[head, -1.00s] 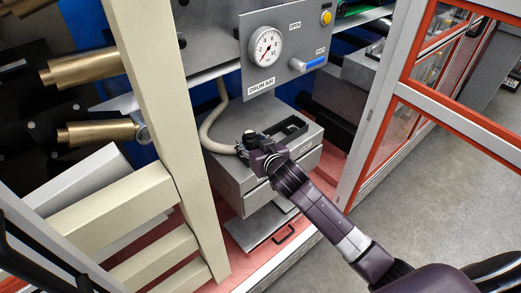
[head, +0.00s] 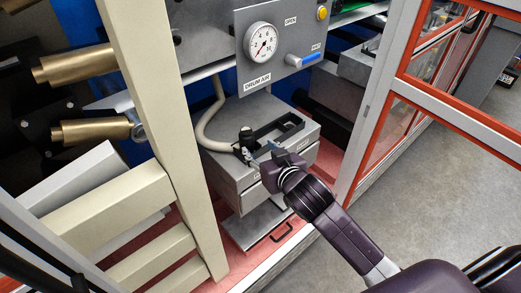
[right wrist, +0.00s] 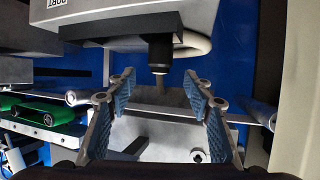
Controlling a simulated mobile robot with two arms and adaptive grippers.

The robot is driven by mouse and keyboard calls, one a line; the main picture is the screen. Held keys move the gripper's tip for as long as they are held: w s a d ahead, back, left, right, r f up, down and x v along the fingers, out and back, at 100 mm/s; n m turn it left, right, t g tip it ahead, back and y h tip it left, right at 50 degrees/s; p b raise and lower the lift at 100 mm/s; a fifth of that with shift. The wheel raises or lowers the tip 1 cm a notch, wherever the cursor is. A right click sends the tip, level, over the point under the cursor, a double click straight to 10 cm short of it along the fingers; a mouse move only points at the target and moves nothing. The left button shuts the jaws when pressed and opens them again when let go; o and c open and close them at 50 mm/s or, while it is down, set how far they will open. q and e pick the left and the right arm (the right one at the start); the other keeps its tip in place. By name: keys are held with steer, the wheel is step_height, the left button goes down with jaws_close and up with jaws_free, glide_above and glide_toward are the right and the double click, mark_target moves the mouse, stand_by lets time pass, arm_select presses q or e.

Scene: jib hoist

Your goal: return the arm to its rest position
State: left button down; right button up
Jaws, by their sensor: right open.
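My right arm reaches in from the lower right in the head view. Its gripper (head: 262,153) is at the front top edge of a grey box, beside a small black upright fitting (head: 246,136). In the right wrist view the gripper (right wrist: 160,88) is open, its two blue-padded fingers spread with nothing between them. A black cylinder with a grey tip (right wrist: 160,52) shows beyond the fingertips, apart from them. My left gripper is not seen.
The grey box (head: 228,165) stands under a panel (head: 285,35) with a gauge (head: 263,42) and a blue-handled lever (head: 308,58). A cream frame (head: 160,120) stands left, with brass cylinders (head: 75,65) behind. An orange-edged glazed guard (head: 400,130) stands right.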

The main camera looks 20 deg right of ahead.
steer(key=s+f+n+g, duration=0.1)
steer(key=s+f+g, duration=0.55)
steer(key=s, duration=0.85)
steer(key=s+f+n+g, duration=0.1)
steer(key=s+f+g, duration=0.2)
steer(key=s+f, duration=0.95)
steer(key=s+f+g, duration=0.1)
steer(key=s+f, duration=0.1)
steer(key=f, duration=0.9)
steer(key=s+f+g, duration=0.1)
steer(key=s+f, duration=0.1)
steer(key=f, duration=0.9)
steer(key=s+d+f, duration=0.3)
steer(key=s+f, duration=1.4)
steer(key=shift+f+g, duration=0.2)
steer(key=shift+g, duration=0.25)
steer(key=shift+w, duration=0.1)
